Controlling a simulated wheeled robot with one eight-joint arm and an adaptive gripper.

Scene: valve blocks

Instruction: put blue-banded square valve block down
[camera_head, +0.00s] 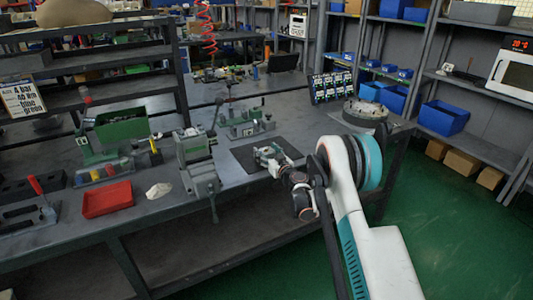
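My arm reaches in from the right, and my gripper (272,160) is low over a dark mat (247,160) on the workbench. The gripper is small and seen from behind, so its fingers and the gap between them are not clear. Pale and metallic parts show at its tip, close to the mat. I cannot make out a blue band, and I cannot tell a valve block apart from the gripper there.
A grey-green vise (197,160) stands left of the mat, with a green fixture (243,122) behind it. A red tray (107,200) and a white lump (159,190) lie further left. A round metal part (365,110) sits at the bench's right end.

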